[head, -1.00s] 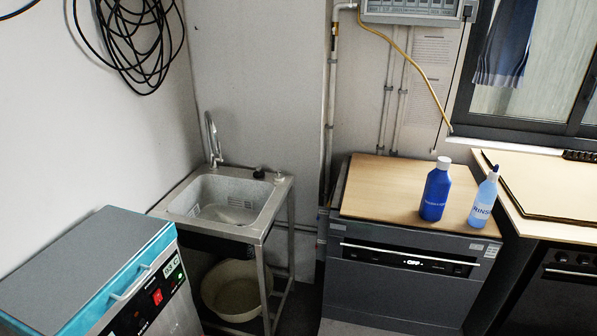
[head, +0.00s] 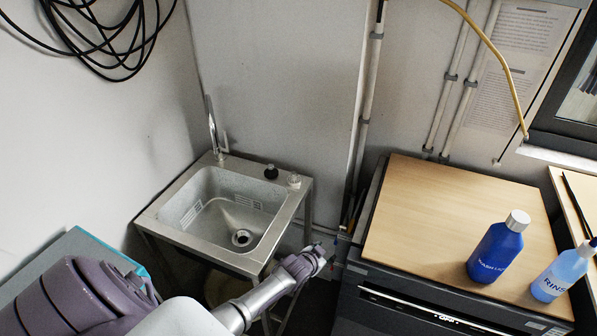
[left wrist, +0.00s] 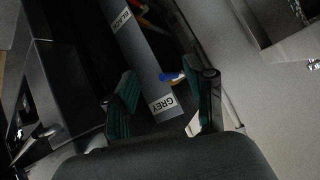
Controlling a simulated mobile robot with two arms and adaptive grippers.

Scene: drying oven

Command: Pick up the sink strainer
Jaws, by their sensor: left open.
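A metal sink (head: 170,222) stands in the corner in the head view. My left gripper (head: 318,255) is just right of the sink's front right corner, apart from the strainer. The left wrist view shows its two fingers spread, and the gripper (left wrist: 168,92) is open with nothing held. The strainer cannot be made out in the left wrist view. My right gripper is not in view.
A black knob-like piece (head: 270,171) and a pale round piece (head: 294,180) are on the sink's back rim near the tap (head: 212,125). A wooden top (head: 430,213) with a blue bottle (head: 497,250) stands at right. Labelled grey trunking (left wrist: 145,60) shows between my fingers.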

